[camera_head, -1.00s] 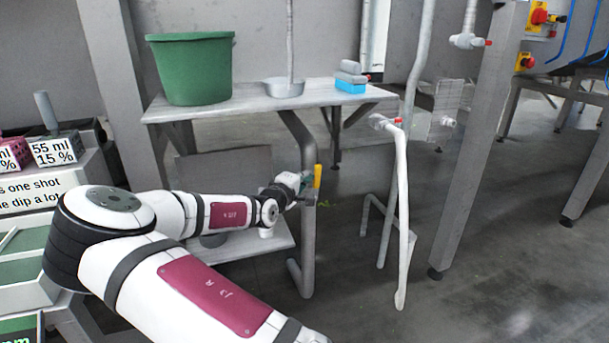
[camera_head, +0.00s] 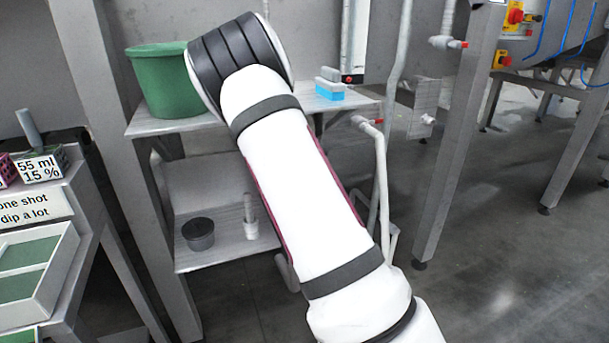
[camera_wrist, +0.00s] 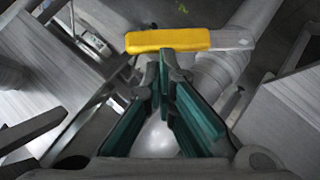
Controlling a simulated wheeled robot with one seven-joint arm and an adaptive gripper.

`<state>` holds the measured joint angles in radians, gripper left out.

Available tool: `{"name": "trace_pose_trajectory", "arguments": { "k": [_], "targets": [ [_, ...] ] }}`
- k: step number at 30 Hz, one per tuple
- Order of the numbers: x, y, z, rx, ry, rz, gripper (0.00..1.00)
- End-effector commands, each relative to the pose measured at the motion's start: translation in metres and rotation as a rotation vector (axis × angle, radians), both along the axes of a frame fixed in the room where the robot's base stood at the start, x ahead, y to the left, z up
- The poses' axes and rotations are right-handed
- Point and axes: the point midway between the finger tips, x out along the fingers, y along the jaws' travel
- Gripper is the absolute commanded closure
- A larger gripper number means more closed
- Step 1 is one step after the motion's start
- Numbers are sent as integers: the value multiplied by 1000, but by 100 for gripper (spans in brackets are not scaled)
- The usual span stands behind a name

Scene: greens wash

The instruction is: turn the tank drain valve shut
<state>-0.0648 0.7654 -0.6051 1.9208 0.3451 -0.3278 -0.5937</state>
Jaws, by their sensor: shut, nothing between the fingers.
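The drain valve's lever has a yellow sleeve (camera_wrist: 168,40) and a bare grey end at its right. It lies across the upper middle of the wrist view, over a thick grey pipe (camera_wrist: 215,72). My gripper (camera_wrist: 167,56) is shut and empty, with its green-padded fingers pointing at the lever. The fingertips are right at the sleeve's lower edge; I cannot tell whether they touch it. In the head view my raised arm hides the gripper and the lever.
A green tub (camera_head: 168,82) and a blue-and-grey block (camera_head: 330,88) stand on the grey bench. A dark pot (camera_head: 198,233) sits on the lower shelf. A white pipe (camera_head: 381,170) rises right of my arm.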

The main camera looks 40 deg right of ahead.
Motion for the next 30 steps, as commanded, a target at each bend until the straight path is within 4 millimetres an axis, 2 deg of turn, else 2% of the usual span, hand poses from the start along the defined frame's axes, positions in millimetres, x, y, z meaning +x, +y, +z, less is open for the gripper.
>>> {"name": "trace_pose_trajectory", "arguments": {
  "k": [7, 19, 30],
  "targets": [
    [-4, -15, -6, 129, -40, -5, 100],
    [-8, -28, -16, 295, -86, -4, 100],
    [-11, -37, -29, 296, -85, 0, 100]
  ]
}}
